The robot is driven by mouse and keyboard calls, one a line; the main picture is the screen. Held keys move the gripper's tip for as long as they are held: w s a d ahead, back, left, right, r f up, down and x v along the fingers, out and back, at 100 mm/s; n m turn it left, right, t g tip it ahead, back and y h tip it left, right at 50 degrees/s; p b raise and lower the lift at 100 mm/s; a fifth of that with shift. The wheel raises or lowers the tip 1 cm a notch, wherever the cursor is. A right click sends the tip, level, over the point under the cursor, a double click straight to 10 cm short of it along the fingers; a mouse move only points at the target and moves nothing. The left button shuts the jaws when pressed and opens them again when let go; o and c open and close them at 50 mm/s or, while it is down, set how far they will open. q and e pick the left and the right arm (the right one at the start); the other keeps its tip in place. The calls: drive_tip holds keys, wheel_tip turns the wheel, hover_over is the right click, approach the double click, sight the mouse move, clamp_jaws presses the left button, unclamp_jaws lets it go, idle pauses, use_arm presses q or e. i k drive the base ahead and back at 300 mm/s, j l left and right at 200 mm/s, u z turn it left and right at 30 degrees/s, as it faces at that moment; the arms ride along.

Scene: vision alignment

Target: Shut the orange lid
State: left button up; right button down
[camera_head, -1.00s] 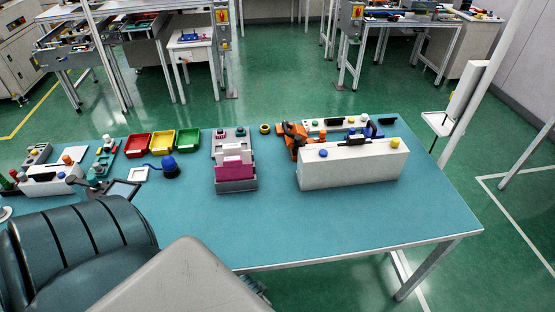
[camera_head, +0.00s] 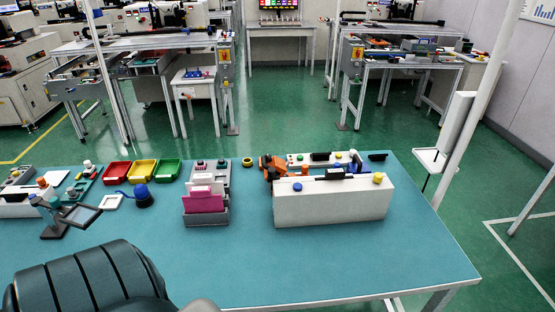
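An orange part (camera_head: 268,167) with dark sections stands on the teal table (camera_head: 340,255), at the left end of a long white box (camera_head: 330,206). It is partly hidden by the box, and I cannot tell whether it is the orange lid or whether a lid there is open. A smaller orange piece (camera_head: 58,177) shows at the table's left end, too small to make out. Neither of my grippers is in view.
A grey holder with a pink block (camera_head: 203,204) stands left of the white box. Red, yellow and green bins (camera_head: 142,171) line the back. A dark ribbed chair back (camera_head: 95,283) blocks the front left. The table's front right is clear.

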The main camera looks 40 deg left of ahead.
sight(276, 162)
drive_tip(key=i+l+u, duration=0.1)
drive_tip(key=u, duration=0.3)
drive_tip(key=l+u, duration=0.15)
drive_tip(key=u, duration=0.25)
drive_tip(key=i+l+u, duration=0.1)
drive_tip(key=u, duration=0.3)
drive_tip(key=l, duration=0.1)
